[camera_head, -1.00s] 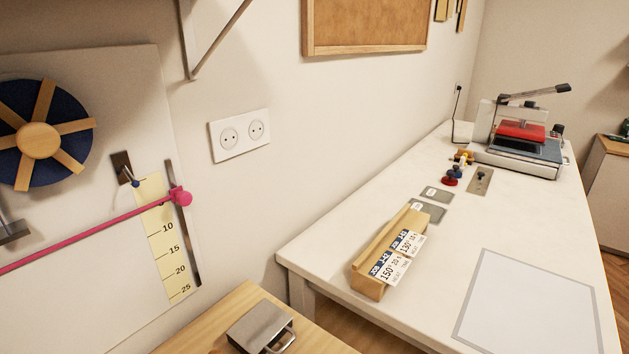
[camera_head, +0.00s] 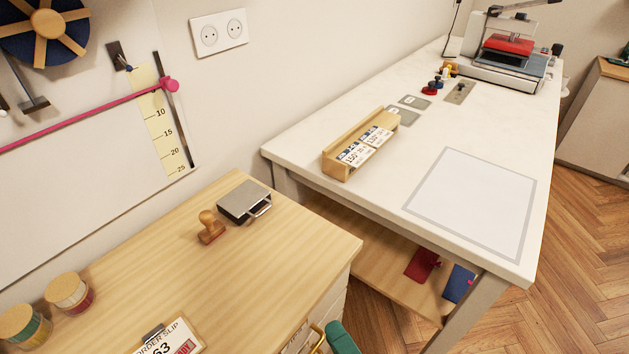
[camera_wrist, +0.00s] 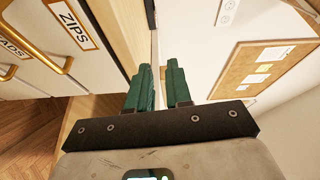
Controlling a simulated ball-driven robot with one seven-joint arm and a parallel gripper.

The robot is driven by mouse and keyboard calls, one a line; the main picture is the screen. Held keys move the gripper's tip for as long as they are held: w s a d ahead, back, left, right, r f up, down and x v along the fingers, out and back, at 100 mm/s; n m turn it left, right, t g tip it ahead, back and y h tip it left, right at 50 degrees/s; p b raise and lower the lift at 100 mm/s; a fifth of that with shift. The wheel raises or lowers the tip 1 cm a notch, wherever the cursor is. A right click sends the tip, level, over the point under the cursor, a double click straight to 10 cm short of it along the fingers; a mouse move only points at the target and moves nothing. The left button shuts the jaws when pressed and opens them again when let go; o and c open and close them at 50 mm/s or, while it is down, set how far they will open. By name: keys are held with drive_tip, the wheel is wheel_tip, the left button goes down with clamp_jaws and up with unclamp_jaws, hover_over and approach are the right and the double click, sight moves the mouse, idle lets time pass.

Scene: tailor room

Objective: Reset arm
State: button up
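My gripper shows in the wrist view (camera_wrist: 160,85) as two green fingers on a dark bar. The fingers stand slightly apart, with a narrow gap and nothing held between them. In the head view, only a green part of my gripper (camera_head: 344,338) shows at the bottom edge, in front of the wooden desk (camera_head: 290,240). The rest of my arm is out of that view. The wrist view looks past the fingers at white drawers (camera_wrist: 35,70) labelled ZIPS and a cork board (camera_wrist: 262,70).
On the desk are a wooden stamp (camera_head: 211,228), a metal pad box (camera_head: 243,200), an order slip (camera_head: 172,342) and thread spools (camera_head: 68,291). The white table (camera_head: 470,140) holds a wooden card holder (camera_head: 360,145) and a heat press (camera_head: 505,55). Wooden floor lies open at right.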

drive_tip(key=d+f+n+g+h, duration=0.4)
drive_tip(key=d+f, duration=0.3)
drive_tip(key=f, duration=0.1)
drive_tip(key=s+d+f+n+g+h, duration=0.2)
drive_tip(key=s+d+f+n+g, duration=0.1)
drive_tip(key=s+d+g, duration=0.2)
drive_tip(key=s+d+f+n+g+h, duration=0.3)
drive_tip(key=s+d+g, duration=0.2)
drive_tip(key=s+d, duration=0.5)
drive_tip(key=shift+d+f+n, duration=0.3)
drive_tip(key=shift+d+f, duration=0.1)
drive_tip(key=shift+d, duration=0.15)
